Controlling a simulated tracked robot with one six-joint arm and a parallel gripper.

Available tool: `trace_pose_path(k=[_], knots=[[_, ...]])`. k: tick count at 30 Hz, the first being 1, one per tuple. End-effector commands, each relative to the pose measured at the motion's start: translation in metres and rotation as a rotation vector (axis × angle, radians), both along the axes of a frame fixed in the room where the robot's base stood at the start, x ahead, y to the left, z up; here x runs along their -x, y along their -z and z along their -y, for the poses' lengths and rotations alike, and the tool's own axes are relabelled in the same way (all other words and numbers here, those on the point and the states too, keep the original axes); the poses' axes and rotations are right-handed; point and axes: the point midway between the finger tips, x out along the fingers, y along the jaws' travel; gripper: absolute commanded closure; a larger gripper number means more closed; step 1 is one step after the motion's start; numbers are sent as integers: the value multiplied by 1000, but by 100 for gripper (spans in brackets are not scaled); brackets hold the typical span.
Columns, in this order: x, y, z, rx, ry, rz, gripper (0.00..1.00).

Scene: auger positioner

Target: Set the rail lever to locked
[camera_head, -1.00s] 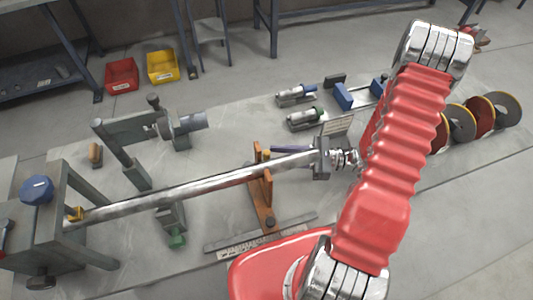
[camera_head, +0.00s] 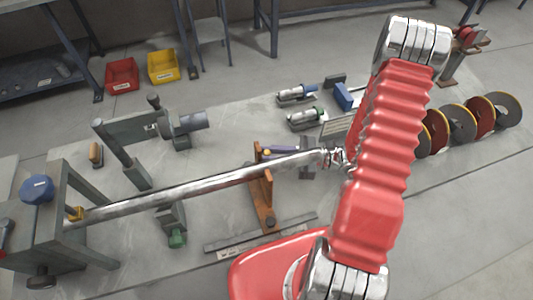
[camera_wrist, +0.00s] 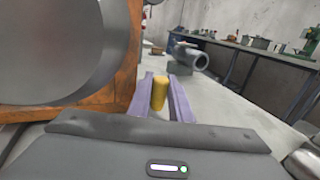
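The rail lever appears to be the small yellow upright grip (camera_head: 267,153) at the top of the orange stand (camera_head: 263,195) in the head view. In the wrist view, the yellow grip (camera_wrist: 158,94) stands between the two purple fingers of my gripper (camera_wrist: 162,100). The fingers are apart, with narrow gaps beside the grip; I cannot tell whether either touches it. In the head view, my gripper (camera_head: 272,152) lies just right of the stand, partly hidden by the long shaft. The lever's base and its locked mark are not visible.
A long metal shaft (camera_head: 190,189) runs across the orange stand close to my gripper. In the wrist view, a large grey round part (camera_wrist: 55,50) and orange metal fill the left side. Motor-like parts (camera_head: 306,117) and discs (camera_head: 460,123) lie farther off.

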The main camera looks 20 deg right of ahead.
Motion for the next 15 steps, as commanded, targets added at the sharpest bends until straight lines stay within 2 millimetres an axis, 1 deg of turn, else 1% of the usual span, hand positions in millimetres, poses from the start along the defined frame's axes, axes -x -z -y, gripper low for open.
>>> trace_pose_path(k=[1, 3, 15], knots=[[0, 0, 0, 0, 0, 0, 96], [0, 0, 0, 0, 1, 0, 100], [0, 0, 0, 0, -2, 1, 100]])
